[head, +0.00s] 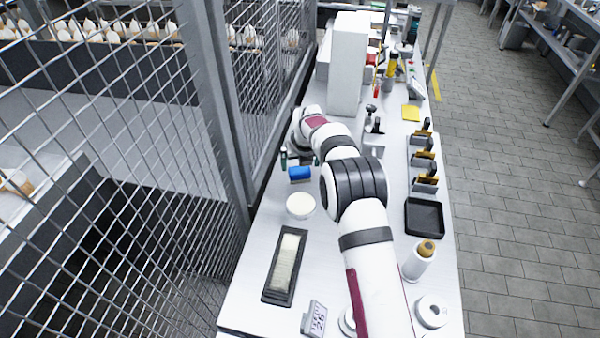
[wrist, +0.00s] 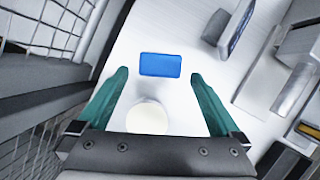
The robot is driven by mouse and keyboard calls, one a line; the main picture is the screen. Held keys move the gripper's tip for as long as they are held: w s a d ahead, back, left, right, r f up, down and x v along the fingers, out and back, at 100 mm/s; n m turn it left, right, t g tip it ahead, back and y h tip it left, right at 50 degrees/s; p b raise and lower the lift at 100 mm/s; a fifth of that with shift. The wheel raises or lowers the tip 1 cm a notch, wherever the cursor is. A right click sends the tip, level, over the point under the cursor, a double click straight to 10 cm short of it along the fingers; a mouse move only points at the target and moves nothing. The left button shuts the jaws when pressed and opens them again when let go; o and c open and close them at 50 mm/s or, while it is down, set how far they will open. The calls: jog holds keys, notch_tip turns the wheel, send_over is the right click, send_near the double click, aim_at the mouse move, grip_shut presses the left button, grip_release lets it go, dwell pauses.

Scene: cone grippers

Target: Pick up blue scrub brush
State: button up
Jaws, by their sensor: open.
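The blue scrub brush (head: 300,173) lies on the white bench, left of my arm in the head view. In the wrist view its blue top (wrist: 160,65) shows as a rectangle, lengthwise across the gap between the fingers. My gripper (wrist: 158,78) is open and empty, with a green finger to each side; the brush appears just beyond the tips and between them. In the head view my gripper (head: 299,159) is small and partly hidden by my wrist, near the brush. I cannot tell its exact height above the bench.
A round white container (head: 300,205) stands close to the brush and shows between the fingers in the wrist view (wrist: 147,117). A dark tray with pale pieces (head: 284,266) lies nearer. A wire mesh fence (head: 240,100) borders the bench on the left. A white box (head: 348,65) stands behind.

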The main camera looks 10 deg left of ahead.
aim_at(299, 168)
jog(key=x, duration=0.5)
jog(key=shift+w+f, duration=0.2)
jog(key=shift+f, duration=0.15)
jog(key=shift+r, duration=0.1)
jog(key=c, duration=1.4)
jog(key=shift+o, duration=0.2)
jog(key=shift+r, duration=0.45)
notch_tip(299, 168, up, 3)
jog(key=shift+f, duration=0.1)
jog(key=s+d+r, duration=0.2)
jog(key=d+r, duration=0.5)
jog(key=d, duration=0.4)
jog(key=shift+d+r, duration=0.15)
jog(key=shift+d, duration=0.15)
jog(key=o, duration=1)
jog(key=shift+w, duration=0.1)
jog(key=c, duration=0.7)
